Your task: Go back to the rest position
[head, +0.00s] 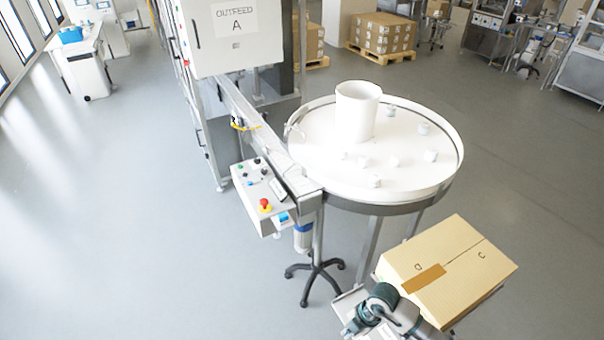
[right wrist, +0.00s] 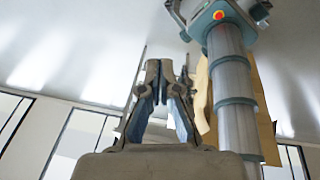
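My right arm (head: 400,315) shows at the bottom of the head view, in front of the cardboard box. Its gripper is too small and partly cut off there to read clearly. In the right wrist view my right gripper (right wrist: 159,70) points up, its two fingertips close together with nothing seen between them. My left gripper is in neither view. The cardboard box (head: 470,235) is closed, with a tape strip on its near edge. A tan surface (right wrist: 203,95) shows behind the gripper in the right wrist view.
A round white table (head: 320,150) holds a white cylinder (head: 355,112) and several small white jars. A conveyor (head: 250,125) and a control panel (head: 262,195) with a red button adjoin it. Grey floor (head: 130,230) is free on the left.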

